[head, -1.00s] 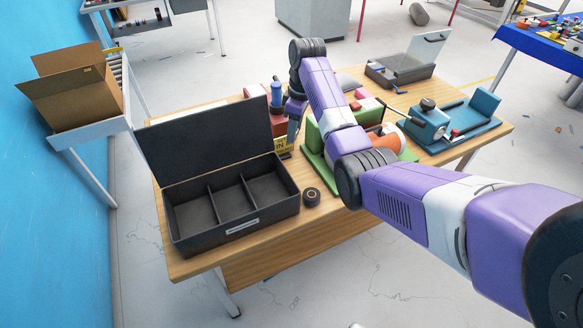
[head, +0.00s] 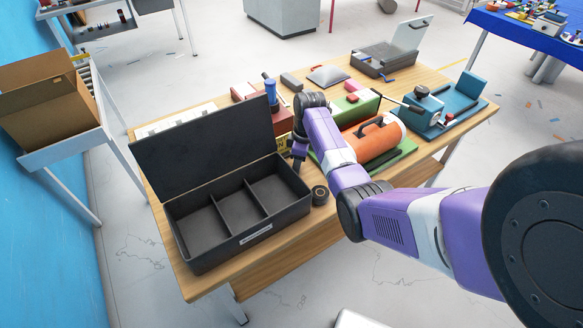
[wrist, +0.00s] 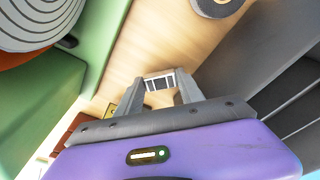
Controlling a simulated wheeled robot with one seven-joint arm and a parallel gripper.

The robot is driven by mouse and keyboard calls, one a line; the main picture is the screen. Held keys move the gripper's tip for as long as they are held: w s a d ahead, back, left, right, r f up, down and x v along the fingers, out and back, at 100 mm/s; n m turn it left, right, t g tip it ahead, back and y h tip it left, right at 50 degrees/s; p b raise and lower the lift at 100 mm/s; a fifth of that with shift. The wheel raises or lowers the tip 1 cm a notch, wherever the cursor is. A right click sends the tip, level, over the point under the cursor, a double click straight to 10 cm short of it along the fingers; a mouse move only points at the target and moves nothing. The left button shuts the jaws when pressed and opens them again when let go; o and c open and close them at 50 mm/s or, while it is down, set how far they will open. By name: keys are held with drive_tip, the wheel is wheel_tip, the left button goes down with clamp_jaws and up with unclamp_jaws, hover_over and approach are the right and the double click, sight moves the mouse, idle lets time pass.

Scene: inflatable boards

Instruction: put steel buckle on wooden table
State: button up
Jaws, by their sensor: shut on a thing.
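The steel buckle (wrist: 158,82) is a small silver frame with bars, seen in the wrist view between my fingertips. My gripper (wrist: 160,84) is shut on it, just over the wooden table (wrist: 140,45). I cannot tell whether the buckle touches the wood. In the head view my gripper (head: 298,160) points down between the open black case and the green machine, and the buckle cannot be made out there. The wooden table (head: 262,246) shows its front edge there.
The open black case (head: 245,232) with three compartments stands left of my gripper. A dark tape roll (head: 320,195) lies by its corner. The green machine with an orange cylinder (head: 372,145) stands to the right. A narrow strip of bare wood lies between.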

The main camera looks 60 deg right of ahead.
drive_tip(key=shift+f, duration=0.65)
drive_tip(key=shift+f, duration=0.2)
drive_tip(key=o, duration=1.3)
drive_tip(key=r, duration=0.4)
drive_tip(key=s+r+b, duration=0.1)
drive_tip(key=r, duration=0.7)
drive_tip(key=shift+s+d+r, duration=0.15)
drive_tip(key=shift+s+r, duration=0.05)
drive_tip(key=shift+s, duration=0.05)
